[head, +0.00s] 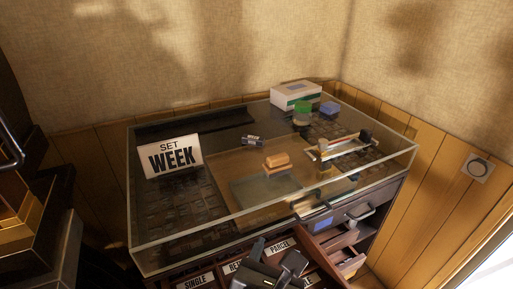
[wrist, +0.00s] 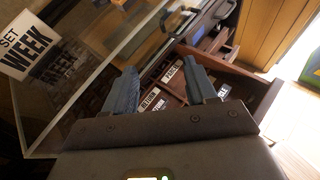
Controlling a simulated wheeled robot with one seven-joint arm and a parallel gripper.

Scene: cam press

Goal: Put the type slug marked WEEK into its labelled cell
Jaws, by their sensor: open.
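A white card reading SET WEEK (head: 174,157) stands at the left of the glass-topped case; it also shows in the wrist view (wrist: 27,45). A drawer with labelled cells is at the case's front. Its labels include SINGLE (head: 195,281) and PARCEL (head: 279,245); PARCEL also shows in the wrist view (wrist: 172,72), beside a partly legible label (wrist: 149,98). I cannot make out a slug or a cell label marked WEEK. My gripper (head: 275,256) is open over the drawer, with nothing visible between its blue-grey fingers in the wrist view (wrist: 160,90). It hides part of the drawer.
The glass case (head: 142,238) has raised edges. A small metallic piece (head: 253,141), an orange block (head: 276,161), a white-and-green box (head: 296,95) and a blue block (head: 329,108) show on or through it. Open small drawers (head: 343,238) are at the right.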

